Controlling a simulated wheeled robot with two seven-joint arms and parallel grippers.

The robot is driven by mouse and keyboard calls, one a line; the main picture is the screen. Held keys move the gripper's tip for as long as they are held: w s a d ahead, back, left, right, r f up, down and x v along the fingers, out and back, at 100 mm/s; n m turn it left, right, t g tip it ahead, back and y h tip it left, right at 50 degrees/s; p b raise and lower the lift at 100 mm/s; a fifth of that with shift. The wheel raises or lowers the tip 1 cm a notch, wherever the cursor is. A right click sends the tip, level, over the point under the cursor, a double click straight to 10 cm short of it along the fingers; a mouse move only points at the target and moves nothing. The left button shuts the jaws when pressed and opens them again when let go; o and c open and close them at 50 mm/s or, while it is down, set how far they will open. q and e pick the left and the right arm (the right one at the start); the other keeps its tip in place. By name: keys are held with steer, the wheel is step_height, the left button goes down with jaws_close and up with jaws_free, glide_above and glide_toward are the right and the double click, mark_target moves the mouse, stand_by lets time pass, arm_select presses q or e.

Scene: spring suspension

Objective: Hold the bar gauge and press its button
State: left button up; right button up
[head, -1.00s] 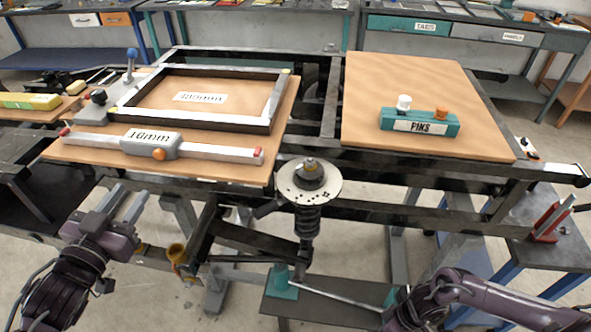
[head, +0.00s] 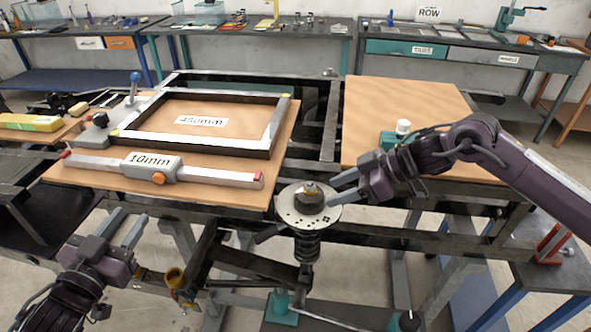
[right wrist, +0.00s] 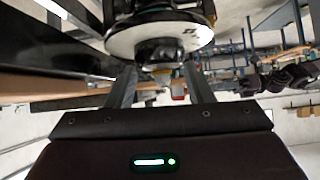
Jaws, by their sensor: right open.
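The bar gauge (head: 208,176) is a long pale metal bar with red ends and a grey middle block marked 10mm. An orange round button (head: 158,179) sits on the front of that block. The gauge lies on the left wooden board, in front of the square metal frame. My left gripper (head: 128,229) is open and empty, below and in front of the board's left part. My right gripper (head: 344,189) is open, just right of the round top of the spring strut (head: 297,207). In the right wrist view its fingers (right wrist: 162,88) are apart, with the strut's disc beyond.
The metal frame (head: 127,127) marked 450mm lies behind the gauge. The right wooden board (head: 390,92) carries the teal pin holder (head: 387,141), partly hidden by my right arm. A red stand (head: 553,243) is at the far right. Free floor shows between the rails.

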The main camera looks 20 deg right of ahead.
mark_target(262, 178)
steer(key=a+r+y, duration=0.1)
steer(key=a, duration=0.2)
steer(key=w+a+r+y, duration=0.1)
steer(key=a+r, duration=0.1)
steer(key=a, duration=0.1)
steer(key=w+a+r+n, duration=0.1)
steer(key=a+r, duration=0.1)
steer(key=a, duration=0.1)
steer(key=shift+w+t+y, duration=0.15)
steer(key=shift+t+y, duration=0.25)
steer(key=x, duration=0.8)
jaws_close()
stand_by(0.4)
